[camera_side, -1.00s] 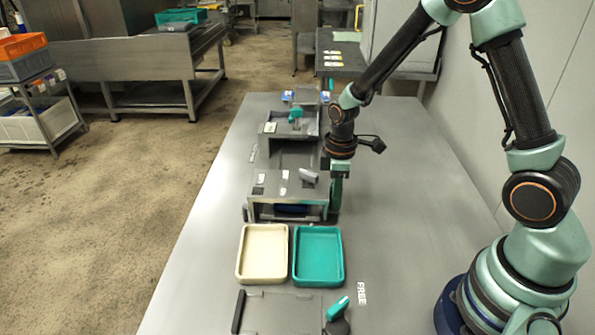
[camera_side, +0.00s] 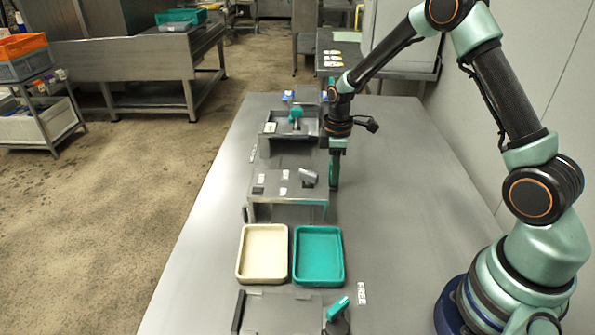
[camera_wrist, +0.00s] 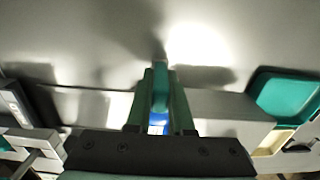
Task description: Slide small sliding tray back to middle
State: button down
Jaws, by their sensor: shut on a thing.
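My gripper (camera_side: 334,182) points down at the right side of the grey metal station in the side view. In the wrist view its green fingers (camera_wrist: 159,82) are shut on a teal tab between them, which I take for the small sliding tray's handle (camera_wrist: 160,92). A bit of blue shows behind the tab. The tray itself is mostly hidden by the station (camera_side: 290,184); I cannot tell its exact position along the slide. A grey surface (camera_side: 288,160) shows in the gap between the station's front deck and its rear raised part.
A cream tray (camera_side: 262,253) and a teal tray (camera_side: 319,256) sit in front of the station. A grey plate with a teal-handled clamp (camera_side: 338,308) lies nearer the camera. Another teal handle (camera_side: 296,116) stands on the station's rear.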

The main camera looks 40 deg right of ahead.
jog(key=w+d, duration=0.2)
jog(key=w, duration=0.1)
jog(key=shift+d, duration=0.4)
jog(key=c, duration=0.8)
grip_release()
jog(key=shift+s, duration=0.1)
notch_tip(320, 180, up, 12)
